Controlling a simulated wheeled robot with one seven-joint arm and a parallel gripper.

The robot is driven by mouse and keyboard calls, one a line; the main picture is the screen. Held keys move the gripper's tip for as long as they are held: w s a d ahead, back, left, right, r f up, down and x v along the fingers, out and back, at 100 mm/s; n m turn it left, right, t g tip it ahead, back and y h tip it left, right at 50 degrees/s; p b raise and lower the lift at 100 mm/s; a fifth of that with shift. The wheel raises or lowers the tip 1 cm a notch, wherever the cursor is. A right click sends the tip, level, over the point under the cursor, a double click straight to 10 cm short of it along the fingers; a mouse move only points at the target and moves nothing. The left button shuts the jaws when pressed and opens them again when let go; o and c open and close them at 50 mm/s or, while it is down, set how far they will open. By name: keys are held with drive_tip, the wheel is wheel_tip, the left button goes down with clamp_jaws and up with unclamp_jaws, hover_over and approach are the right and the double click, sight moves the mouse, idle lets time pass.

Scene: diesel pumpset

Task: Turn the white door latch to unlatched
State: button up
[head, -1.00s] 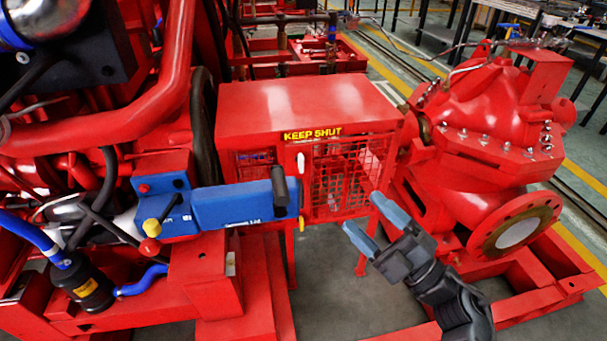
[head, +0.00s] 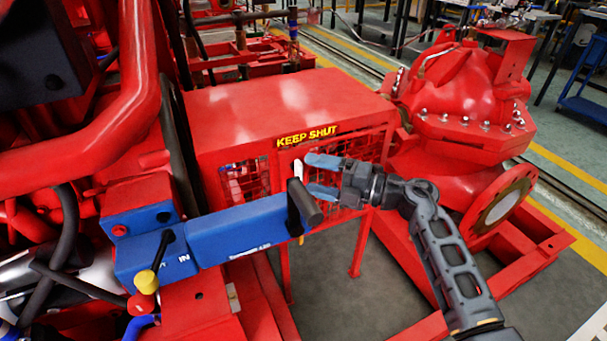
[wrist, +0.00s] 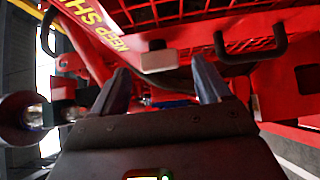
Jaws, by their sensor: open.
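The white door latch (head: 298,172) is a small pale bar on the front of the red cabinet, just under the yellow KEEP SHUT lettering. In the wrist view the latch (wrist: 160,60) lies just beyond and between my fingertips. My gripper (head: 313,174) is open, with its two blue fingers pointing left at the latch, one above the other in the head view. It also shows in the wrist view (wrist: 161,72). The fingers seem close to the latch, but I cannot tell whether they touch it. The latch's lower part is partly hidden by a black handle.
The black handle (head: 304,204) on the blue arm (head: 240,228) stands close below my fingers. The red cabinet (head: 290,105) has mesh panels; a black loop handle (wrist: 250,48) shows beside the latch in the wrist view. A red pump (head: 465,100) stands at right.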

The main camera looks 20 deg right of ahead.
sight(298, 169)
drive_tip(key=shift+x, duration=1.4)
drive_tip(key=shift+c, duration=0.2)
drive_tip(key=c, duration=1)
drive_tip(key=shift+r, duration=0.1)
